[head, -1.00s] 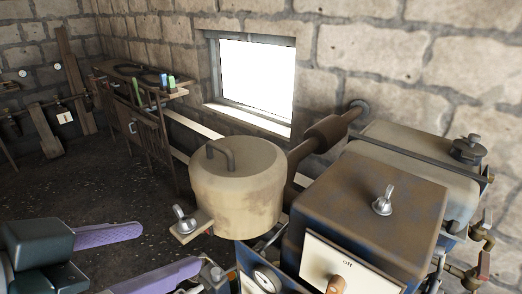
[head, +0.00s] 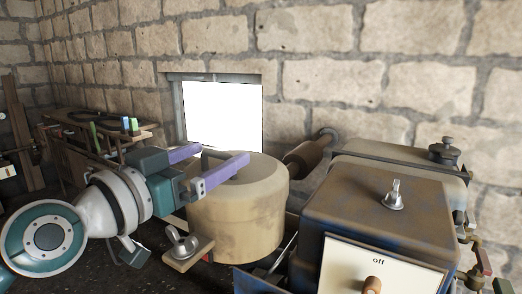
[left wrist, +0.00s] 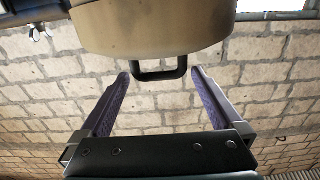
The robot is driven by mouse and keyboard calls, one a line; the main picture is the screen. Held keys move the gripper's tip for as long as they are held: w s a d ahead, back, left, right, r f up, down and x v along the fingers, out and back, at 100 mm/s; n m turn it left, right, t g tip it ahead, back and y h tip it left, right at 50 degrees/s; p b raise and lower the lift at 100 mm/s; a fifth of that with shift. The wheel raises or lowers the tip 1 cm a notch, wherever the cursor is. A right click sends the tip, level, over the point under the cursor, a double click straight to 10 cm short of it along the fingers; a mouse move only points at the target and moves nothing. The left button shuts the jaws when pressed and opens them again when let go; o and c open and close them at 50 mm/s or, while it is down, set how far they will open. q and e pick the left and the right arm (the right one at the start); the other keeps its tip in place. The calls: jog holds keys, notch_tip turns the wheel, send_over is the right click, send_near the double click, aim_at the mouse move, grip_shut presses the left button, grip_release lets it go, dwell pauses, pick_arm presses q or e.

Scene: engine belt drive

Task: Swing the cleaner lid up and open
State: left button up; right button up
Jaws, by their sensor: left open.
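The cleaner is a squat beige canister (head: 245,215) with a rounded lid (head: 262,172) on top, which looks seated flat. A dark bar handle (left wrist: 158,76) on the lid shows in the left wrist view; in the head view it is partly hidden behind my finger. My left gripper (head: 223,153) is open, its purple fingers above the lid, one on each side of the handle. In the left wrist view its tips (left wrist: 160,74) flank the handle with gaps at both sides. My right gripper is not in view.
A wing nut (head: 182,241) stands on a bracket (head: 188,254) at the canister's front left. A rusty engine box (head: 375,200) with a wing nut stands at the right. A pipe (head: 310,154) runs behind the canister. A wooden rack (head: 85,150) stands at the left.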

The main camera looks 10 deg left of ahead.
pick_arm(q)
jog(key=shift+x, duration=0.9)
grip_shut()
